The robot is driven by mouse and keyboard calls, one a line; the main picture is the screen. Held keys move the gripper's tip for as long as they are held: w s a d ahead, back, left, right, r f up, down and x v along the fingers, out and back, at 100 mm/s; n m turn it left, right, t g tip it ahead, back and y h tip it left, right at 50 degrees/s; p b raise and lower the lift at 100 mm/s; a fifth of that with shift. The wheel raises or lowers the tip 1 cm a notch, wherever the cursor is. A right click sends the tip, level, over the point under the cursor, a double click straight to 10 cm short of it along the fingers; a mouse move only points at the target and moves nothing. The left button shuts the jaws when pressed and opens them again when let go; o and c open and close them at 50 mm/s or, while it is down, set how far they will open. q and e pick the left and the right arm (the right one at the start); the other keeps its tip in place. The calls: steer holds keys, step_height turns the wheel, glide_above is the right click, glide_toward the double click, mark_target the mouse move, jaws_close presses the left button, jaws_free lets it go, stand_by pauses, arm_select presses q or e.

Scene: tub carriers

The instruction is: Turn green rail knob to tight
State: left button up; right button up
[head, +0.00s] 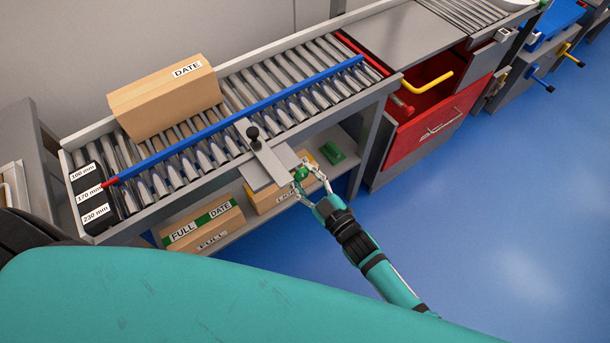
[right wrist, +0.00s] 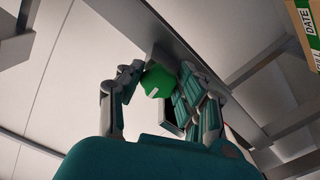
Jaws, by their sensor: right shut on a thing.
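The green rail knob (head: 300,174) sits at the front side of the roller conveyor, below the end of a grey plate. My right gripper (head: 311,175) reaches it from the front and is shut on it. In the right wrist view the knob (right wrist: 157,82) is between the fingers (right wrist: 155,90), with a pale mark on its face. The blue guide rail (head: 240,116) runs along the rollers, and its red tip lies near the 170 mm label. Whether the knob is tight or loose cannot be told. My left gripper is out of view.
A cardboard box (head: 166,97) marked DATE stands on the rollers behind the rail. A black knob (head: 253,133) stands on the grey plate. Boxes (head: 204,226) sit on the lower shelf. A red drawer (head: 433,117) is to the right. The blue floor (head: 480,230) is clear.

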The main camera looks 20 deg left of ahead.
steer(key=shift+m, duration=0.6)
steer(key=shift+f, duration=0.1)
steer(key=o, duration=0.9)
steer(key=shift+s+d, duration=0.1)
steer(key=shift+d, duration=0.05)
steer(key=v, duration=1.1)
steer(key=shift+s+d, duration=0.3)
